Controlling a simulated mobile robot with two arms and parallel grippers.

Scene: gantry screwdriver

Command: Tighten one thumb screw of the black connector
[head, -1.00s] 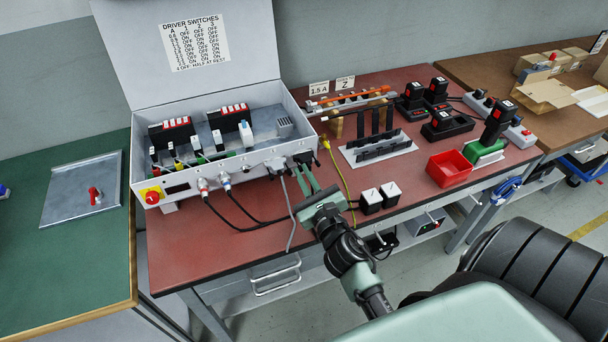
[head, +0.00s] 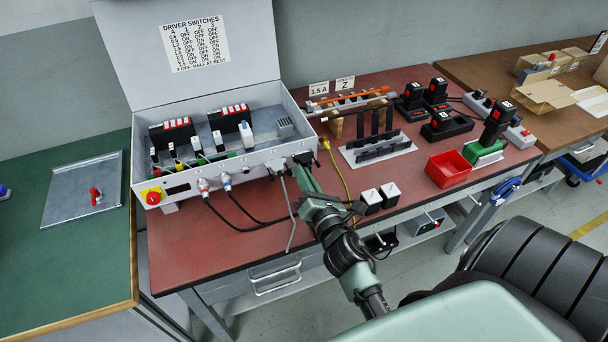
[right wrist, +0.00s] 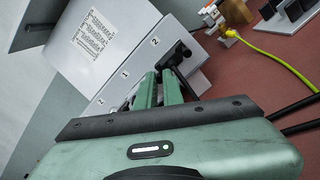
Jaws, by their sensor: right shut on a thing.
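The black connector (head: 303,158) sits at the right end of the front panel of the grey control box (head: 240,171). My right gripper (head: 303,173) reaches up to it from the front right, with its green fingers close together at the connector. In the right wrist view the fingers (right wrist: 160,86) are closed together, and the black connector (right wrist: 177,54) shows just beyond their tips. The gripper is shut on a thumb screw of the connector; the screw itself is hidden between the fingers. My left gripper is not in view.
Two white-topped black blocks (head: 371,197) stand right of the arm. The red bench top (head: 200,255) is clear at front left.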

